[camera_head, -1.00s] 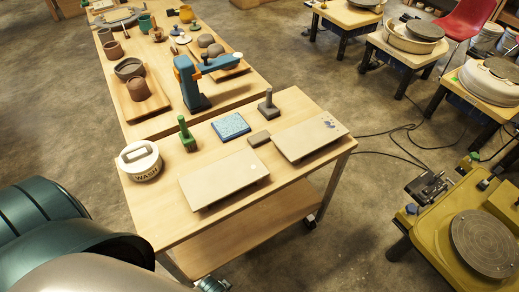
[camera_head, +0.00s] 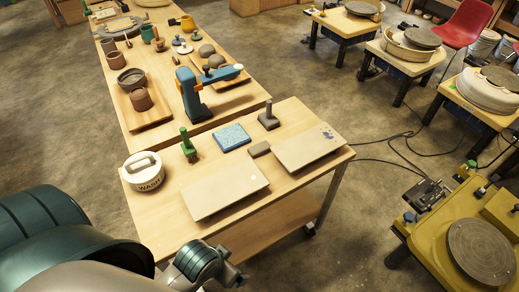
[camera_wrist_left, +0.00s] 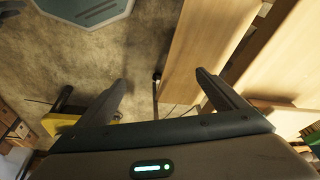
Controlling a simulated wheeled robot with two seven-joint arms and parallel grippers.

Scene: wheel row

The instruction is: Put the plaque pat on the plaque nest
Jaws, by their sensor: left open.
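A small flat grey-brown slab (camera_head: 259,149), which may be the plaque pat, lies on the near table between two pale boards. The left board (camera_head: 224,191) bears a small white round mark. The right board (camera_head: 309,148) bears blue marks at its far corner. I cannot tell which thing is the plaque nest. My left gripper (camera_wrist_left: 160,82) is open and empty in the left wrist view, with floor and table edges beyond its fingers. In the head view only a link of my left arm shows, low before the table's front edge. My right gripper is not in view.
The near table (camera_head: 166,216) also holds a white WASH pot (camera_head: 145,172), a green-handled tool (camera_head: 187,146), a blue speckled block (camera_head: 231,137) and a grey handled stamp (camera_head: 269,117). A blue device (camera_head: 190,95) stands behind. Pottery wheels (camera_head: 479,250) stand at the right.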

